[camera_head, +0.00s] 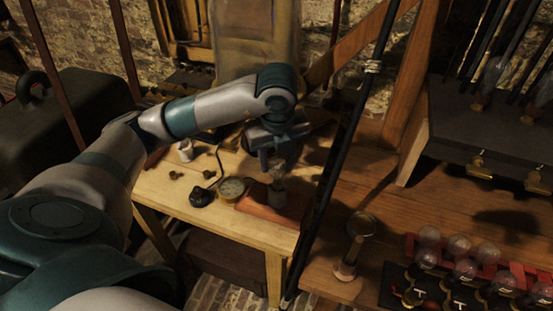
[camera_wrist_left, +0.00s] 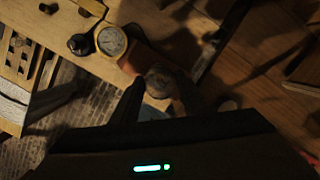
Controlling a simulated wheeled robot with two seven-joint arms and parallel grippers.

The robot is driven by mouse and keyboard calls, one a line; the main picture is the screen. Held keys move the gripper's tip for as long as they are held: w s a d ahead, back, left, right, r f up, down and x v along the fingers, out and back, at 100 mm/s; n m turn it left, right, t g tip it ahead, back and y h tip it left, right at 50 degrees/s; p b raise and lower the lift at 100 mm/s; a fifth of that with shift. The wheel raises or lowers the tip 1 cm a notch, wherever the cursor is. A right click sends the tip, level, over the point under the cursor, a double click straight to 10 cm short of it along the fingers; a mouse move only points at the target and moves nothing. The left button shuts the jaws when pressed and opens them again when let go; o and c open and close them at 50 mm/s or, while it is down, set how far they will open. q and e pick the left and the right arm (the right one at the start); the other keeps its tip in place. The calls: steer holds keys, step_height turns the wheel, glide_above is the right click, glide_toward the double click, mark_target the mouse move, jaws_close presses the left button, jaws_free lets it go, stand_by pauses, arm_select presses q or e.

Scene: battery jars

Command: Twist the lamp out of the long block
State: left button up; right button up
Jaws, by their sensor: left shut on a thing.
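The lamp (camera_head: 279,178) is a glass bulb standing upright in a pale socket (camera_head: 277,196) on the long reddish block (camera_head: 262,208), which lies on the light wooden table. My left gripper (camera_head: 276,163) reaches down from above and is shut on the lamp. In the left wrist view the lamp (camera_wrist_left: 163,80) shows dimly between the dark fingers, and part of the block (camera_wrist_left: 140,55) shows behind it. Shadow and the gripper hide the exact contact. I cannot tell whether the lamp is seated in or clear of the socket. My right gripper is in neither view.
A round brass gauge (camera_head: 231,188) and a dark knob (camera_head: 201,197) sit left of the block. A dark pole (camera_head: 328,190) slants past on the right. A round-topped stand (camera_head: 360,226) and a rack of glass bulbs (camera_head: 459,246) are farther right.

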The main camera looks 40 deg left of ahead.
arm_select(q)
steer(key=shift+r+p, duration=0.3)
steer(key=shift+r, duration=0.15)
stand_by(0.3)
steer(key=shift+w+a+p+v, duration=0.1)
steer(key=shift+w+p+v, duration=0.05)
steer(key=shift+p+v, duration=0.6)
steer(key=shift+w+a+p+v, duration=0.15)
steer(key=shift+p+v, duration=0.4)
steer(key=shift+v, duration=0.3)
steer(key=shift+w+a+p+v, duration=0.1)
steer(key=shift+p+v, duration=0.55)
steer(key=shift+v, duration=0.15)
steer(key=shift+d, duration=0.1)
